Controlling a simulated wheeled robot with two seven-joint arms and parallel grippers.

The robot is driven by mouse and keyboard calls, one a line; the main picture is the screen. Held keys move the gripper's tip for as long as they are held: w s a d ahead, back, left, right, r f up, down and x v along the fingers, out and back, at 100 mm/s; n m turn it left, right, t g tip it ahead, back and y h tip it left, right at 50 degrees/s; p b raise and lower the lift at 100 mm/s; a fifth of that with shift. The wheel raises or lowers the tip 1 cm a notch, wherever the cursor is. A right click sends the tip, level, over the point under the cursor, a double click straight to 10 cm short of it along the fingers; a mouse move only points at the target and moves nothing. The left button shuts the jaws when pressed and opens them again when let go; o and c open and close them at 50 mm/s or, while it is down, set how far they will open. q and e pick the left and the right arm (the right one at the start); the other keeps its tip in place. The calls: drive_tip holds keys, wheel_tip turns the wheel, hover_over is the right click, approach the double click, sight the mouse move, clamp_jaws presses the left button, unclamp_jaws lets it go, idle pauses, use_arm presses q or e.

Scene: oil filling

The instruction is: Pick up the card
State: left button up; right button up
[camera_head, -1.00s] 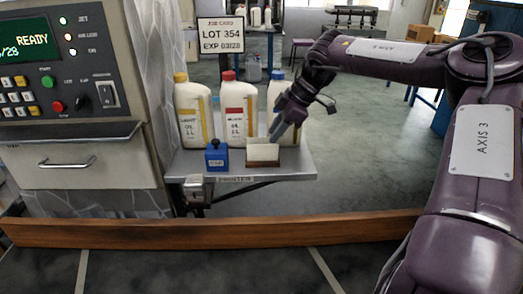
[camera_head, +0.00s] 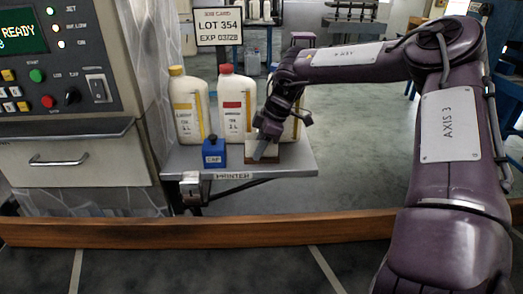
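A small white card (camera_head: 251,149) stands in a low brown holder (camera_head: 249,160) on the grey shelf (camera_head: 305,162). My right gripper (camera_head: 262,154) comes down from above right, with its grey fingers in front of the card and covering part of it. Whether the fingers touch the card, and how far apart they are, cannot be told at this size. My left gripper is out of view.
A yellow-capped bottle (camera_head: 188,108) and a red-capped bottle (camera_head: 232,108) stand behind the card; a third is mostly hidden by my gripper. A blue block (camera_head: 213,155) sits left of the holder. A job card sign (camera_head: 220,27) rises behind. A wooden rail (camera_head: 200,230) runs in front.

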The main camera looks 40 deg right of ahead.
clamp_jaws()
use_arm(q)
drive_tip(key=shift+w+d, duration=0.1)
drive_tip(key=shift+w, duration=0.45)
use_arm(e)
drive_tip(key=shift+r, duration=0.2)
